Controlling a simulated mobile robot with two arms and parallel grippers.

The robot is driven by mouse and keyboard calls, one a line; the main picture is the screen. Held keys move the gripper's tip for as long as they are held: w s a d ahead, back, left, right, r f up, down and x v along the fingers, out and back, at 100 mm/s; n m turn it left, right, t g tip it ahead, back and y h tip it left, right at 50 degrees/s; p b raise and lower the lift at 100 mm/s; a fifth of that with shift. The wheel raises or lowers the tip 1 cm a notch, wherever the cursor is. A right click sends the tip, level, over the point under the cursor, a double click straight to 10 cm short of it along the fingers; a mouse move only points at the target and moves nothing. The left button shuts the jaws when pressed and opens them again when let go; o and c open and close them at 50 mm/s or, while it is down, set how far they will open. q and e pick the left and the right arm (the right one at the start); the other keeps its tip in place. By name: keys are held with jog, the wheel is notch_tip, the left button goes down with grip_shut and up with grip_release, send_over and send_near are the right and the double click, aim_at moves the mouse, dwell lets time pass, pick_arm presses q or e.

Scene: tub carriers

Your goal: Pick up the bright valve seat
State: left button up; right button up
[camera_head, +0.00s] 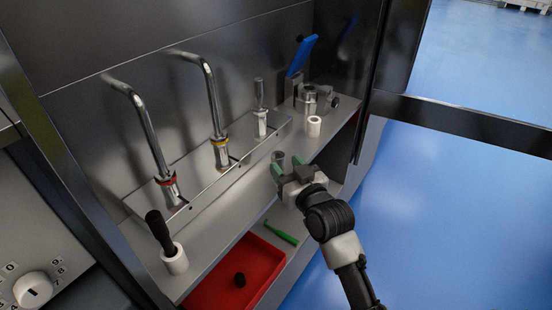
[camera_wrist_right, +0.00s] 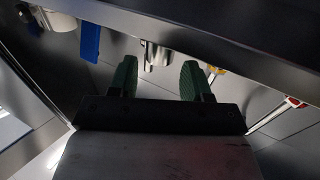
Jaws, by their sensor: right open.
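A small shiny metal cylinder (camera_head: 278,157), which looks like the bright valve seat, stands on the grey bench shelf just beyond my right gripper. My right gripper (camera_head: 287,167) is open, with its green fingers pointing at the cylinder and partly covering its lower part. In the right wrist view the metal cylinder (camera_wrist_right: 157,52) shows between and beyond the two spread green fingers of the right gripper (camera_wrist_right: 157,70). I cannot tell how far it reaches between them, and nothing is gripped. My left gripper is not in view.
A white cylinder (camera_head: 313,126) and a clamp with a blue lever (camera_head: 302,56) stand farther back. Bent pipes with a red ring (camera_head: 168,181) and a yellow ring (camera_head: 220,142) stand left. A black-handled tool (camera_head: 160,230) stands in front. A red tray (camera_head: 247,270) lies below the shelf.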

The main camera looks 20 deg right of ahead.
aim_at(275, 153)
jog(key=w, duration=0.3)
jog(key=w+a, duration=0.1)
jog(key=w, duration=0.2)
jog(key=shift+w+a, duration=0.1)
jog(key=shift+w, duration=0.1)
jog(key=shift+c, duration=0.4)
jog(key=c, duration=0.7)
jog(key=shift+r, duration=0.1)
jog(key=shift+c, duration=0.4)
jog(key=shift+r, duration=0.1)
